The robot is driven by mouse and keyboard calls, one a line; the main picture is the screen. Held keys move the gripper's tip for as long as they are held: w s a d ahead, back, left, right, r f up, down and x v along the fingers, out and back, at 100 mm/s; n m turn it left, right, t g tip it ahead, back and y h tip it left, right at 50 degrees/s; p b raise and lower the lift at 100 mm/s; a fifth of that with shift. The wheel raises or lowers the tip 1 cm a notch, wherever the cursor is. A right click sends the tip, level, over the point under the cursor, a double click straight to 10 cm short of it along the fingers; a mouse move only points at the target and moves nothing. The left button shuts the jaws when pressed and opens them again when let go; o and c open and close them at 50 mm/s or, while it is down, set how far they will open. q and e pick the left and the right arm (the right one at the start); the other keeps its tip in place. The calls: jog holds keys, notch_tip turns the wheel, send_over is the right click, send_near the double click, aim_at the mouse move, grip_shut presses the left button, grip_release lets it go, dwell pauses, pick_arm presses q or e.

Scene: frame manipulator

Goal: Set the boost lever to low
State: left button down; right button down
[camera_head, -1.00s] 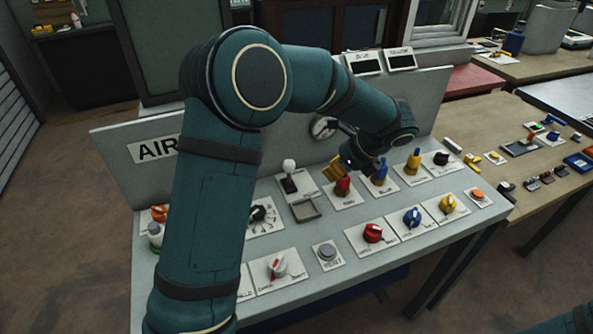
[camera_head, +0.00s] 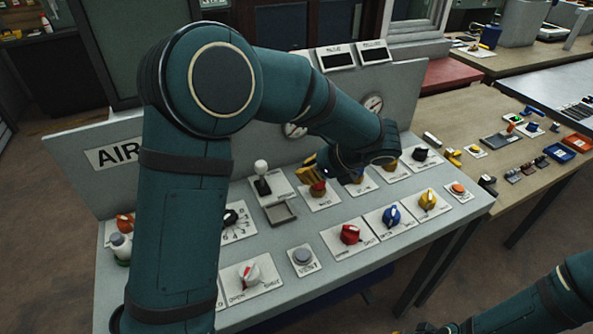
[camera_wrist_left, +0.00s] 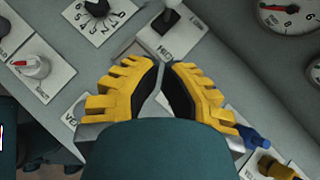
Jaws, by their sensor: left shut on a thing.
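The lever with a white ball knob (camera_head: 262,168) stands on its plate in the panel's back row. In the left wrist view its black base (camera_wrist_left: 165,20) stands on a plate with what looks like LOW at one end and MED near the middle. My left gripper (camera_head: 310,174) has yellow fingers, right of this lever and apart from it. It is shut at the red knob (camera_head: 318,188), whose top the fingers cover. In the left wrist view the fingers (camera_wrist_left: 163,78) are close together with a narrow gap; the gripped part is hidden.
A blue knob (camera_wrist_left: 255,140) is right of my gripper. My right arm enters at lower right.

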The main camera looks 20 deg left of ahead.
aim_at(261, 174)
pick_arm(q)
jog(key=b+x, duration=0.1)
jog(key=x, duration=0.7)
jog(key=shift+a+f+b, duration=0.2)
jog(key=shift+f+b, duration=0.1)
jog(key=a, duration=0.3)
jog(key=shift+w+a, duration=0.1)
jog(key=shift+w+a+r, duration=0.1)
jog(key=shift+a, duration=0.25)
